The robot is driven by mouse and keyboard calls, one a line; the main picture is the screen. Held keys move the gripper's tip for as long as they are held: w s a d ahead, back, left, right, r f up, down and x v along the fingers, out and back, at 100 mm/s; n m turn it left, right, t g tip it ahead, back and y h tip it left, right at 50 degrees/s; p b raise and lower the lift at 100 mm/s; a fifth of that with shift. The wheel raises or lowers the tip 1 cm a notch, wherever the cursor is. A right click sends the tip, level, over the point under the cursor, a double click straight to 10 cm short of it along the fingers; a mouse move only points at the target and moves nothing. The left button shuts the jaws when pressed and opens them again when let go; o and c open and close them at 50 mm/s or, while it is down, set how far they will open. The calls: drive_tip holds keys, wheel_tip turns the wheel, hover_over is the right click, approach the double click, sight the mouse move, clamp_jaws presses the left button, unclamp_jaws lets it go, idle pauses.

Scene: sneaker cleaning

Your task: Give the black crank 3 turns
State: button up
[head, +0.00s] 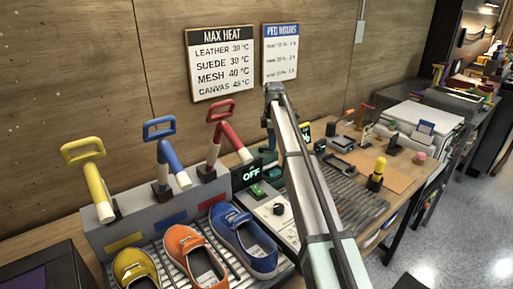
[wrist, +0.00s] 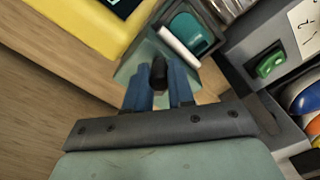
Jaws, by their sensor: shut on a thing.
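In the wrist view, the two blue fingers of my gripper (wrist: 160,88) are closed around an upright black knob, which looks like the handle of the black crank (wrist: 158,73). The handle stands between the fingertips, over a pale green-grey body. The crank's arm and pivot are mostly hidden by the fingers, so its angle cannot be told.
An OFF display (head: 250,173) and a green switch (head: 257,190) are beside my arm. Yellow, blue and orange shoes (head: 188,252) lie on the left rack, below yellow, blue and red levers (head: 225,130). A yellow-framed display (wrist: 70,25) is close to my gripper.

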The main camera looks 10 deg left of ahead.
drive_tip(key=shift+s+a, duration=0.15)
drive_tip(key=shift+s, duration=0.3)
drive_tip(key=shift+s, duration=0.1)
drive_tip(key=shift+s+a, duration=0.25)
drive_tip(key=shift+s, duration=0.35)
drive_tip(key=shift+s+a, duration=0.55)
drive_tip(key=shift+a, duration=0.05)
drive_tip(key=shift+a, duration=0.1)
drive_tip(key=shift+s+a, duration=0.3)
drive_tip(key=shift+a, duration=0.3)
